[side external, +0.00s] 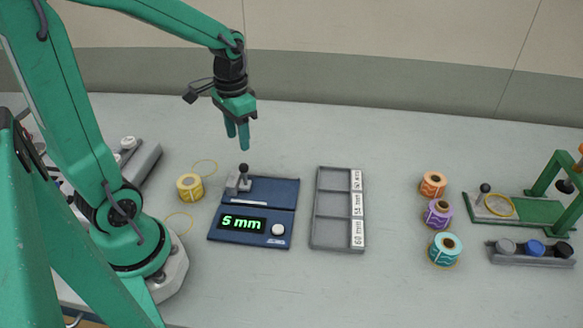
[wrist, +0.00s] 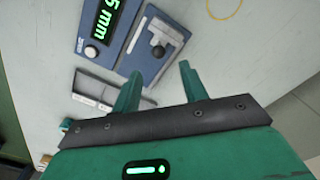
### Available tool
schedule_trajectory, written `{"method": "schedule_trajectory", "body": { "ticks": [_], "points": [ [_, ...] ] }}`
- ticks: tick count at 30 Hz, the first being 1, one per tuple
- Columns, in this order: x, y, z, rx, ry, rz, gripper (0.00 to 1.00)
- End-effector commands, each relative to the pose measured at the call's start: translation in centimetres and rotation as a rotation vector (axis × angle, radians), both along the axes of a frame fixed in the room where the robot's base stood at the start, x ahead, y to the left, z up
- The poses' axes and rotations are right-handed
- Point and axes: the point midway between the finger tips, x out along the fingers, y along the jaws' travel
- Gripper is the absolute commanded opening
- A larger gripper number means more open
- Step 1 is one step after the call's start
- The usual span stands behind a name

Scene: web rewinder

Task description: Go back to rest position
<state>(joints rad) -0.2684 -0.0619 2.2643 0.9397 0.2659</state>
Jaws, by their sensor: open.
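My gripper (side external: 237,138) is raised above the table, pointing down, a little behind and above the blue measuring device (side external: 270,192). Its two green fingers are apart and nothing is between them. In the wrist view the open fingers of my gripper (wrist: 158,88) show with bare table beyond them, and the blue device (wrist: 160,38) lies past the fingertips. The device's display reads "5 mm", and a grey lever with a black knob (side external: 244,168) stands at its back left.
A grey labelled tray (side external: 328,247) lies right of the device. A yellow spool (side external: 190,187) stands left of it. Orange (side external: 433,184), purple (side external: 438,213) and teal (side external: 445,248) spools stand further right. A green stand (side external: 535,212) is at the far right. Space above the table is clear.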

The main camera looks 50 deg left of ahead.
Motion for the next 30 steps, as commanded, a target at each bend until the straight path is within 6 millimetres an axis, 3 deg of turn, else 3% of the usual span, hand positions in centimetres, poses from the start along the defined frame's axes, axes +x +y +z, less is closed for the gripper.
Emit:
{"method": "schedule_trajectory", "body": {
  "ticks": [14,30],
  "points": [
    [-0.3,-0.7,1.0,0.009,-0.034,-0.003,0.43],
    [-3.4,-5.3,6.9,0.032,-0.301,-0.005,0.43]
  ]
}}
